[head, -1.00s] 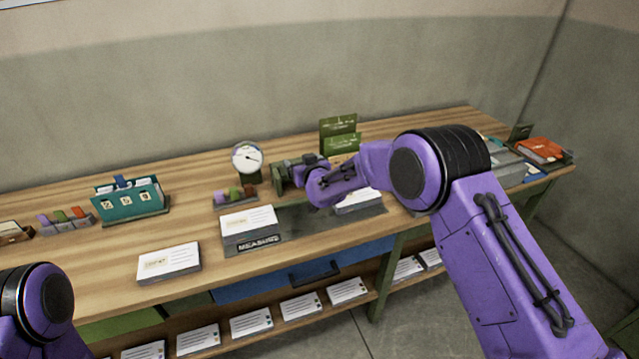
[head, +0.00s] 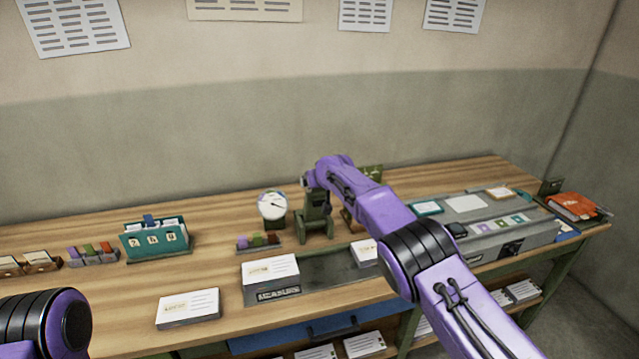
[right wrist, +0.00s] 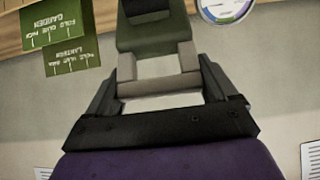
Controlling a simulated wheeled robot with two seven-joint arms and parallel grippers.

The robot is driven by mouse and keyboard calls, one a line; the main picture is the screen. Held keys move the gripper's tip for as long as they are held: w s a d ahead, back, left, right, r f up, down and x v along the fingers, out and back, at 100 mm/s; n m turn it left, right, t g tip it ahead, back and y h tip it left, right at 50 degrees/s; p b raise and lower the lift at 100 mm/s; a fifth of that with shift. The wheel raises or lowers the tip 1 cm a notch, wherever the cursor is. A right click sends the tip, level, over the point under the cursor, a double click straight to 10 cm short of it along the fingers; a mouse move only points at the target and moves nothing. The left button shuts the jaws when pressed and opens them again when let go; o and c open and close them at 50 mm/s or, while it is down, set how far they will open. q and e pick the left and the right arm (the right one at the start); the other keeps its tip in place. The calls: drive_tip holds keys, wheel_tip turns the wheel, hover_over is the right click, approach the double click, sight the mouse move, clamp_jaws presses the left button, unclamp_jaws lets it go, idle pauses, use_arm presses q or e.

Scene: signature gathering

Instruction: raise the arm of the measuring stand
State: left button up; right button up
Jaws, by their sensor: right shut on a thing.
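The green measuring stand (head: 314,226) stands upright at the back of the wooden table, just right of a round white dial (head: 272,206). My right gripper (head: 308,184) is at the top of the stand, reaching in from the right. In the right wrist view, my right gripper (right wrist: 160,82) is shut on a grey crossbar (right wrist: 158,86) of the stand's arm, with a dark green part (right wrist: 153,35) beyond it. The stand's arm is mostly hidden by my gripper in the head view. My left gripper is out of view.
A card stack (head: 271,271) sits on the dark measuring tray (head: 325,268) in front. Another card stack (head: 188,306) lies front left. A teal card holder (head: 155,240) stands left. A grey case (head: 500,238) and an orange book (head: 574,205) are at right.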

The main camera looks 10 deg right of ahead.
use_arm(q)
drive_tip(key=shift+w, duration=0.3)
use_arm(e)
drive_tip(key=shift+w+f+g, duration=0.15)
drive_tip(key=shift+f+g, duration=0.15)
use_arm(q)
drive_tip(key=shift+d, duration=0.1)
use_arm(e)
drive_tip(key=o, duration=1.3)
drive_tip(key=shift+w+f, duration=0.1)
drive_tip(key=shift+w, duration=0.2)
drive_tip(key=shift+s+r+b, duration=0.35)
drive_tip(key=shift+s+r, duration=0.05)
drive_tip(key=shift+r, duration=0.15)
use_arm(q)
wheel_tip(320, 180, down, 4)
drive_tip(key=b, duration=0.3)
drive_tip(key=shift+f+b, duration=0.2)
drive_tip(key=shift+b, duration=0.1)
use_arm(e)
drive_tip(key=v, duration=0.9)
drive_tip(key=shift+s, duration=0.25)
drive_tip(key=shift+f, duration=0.1)
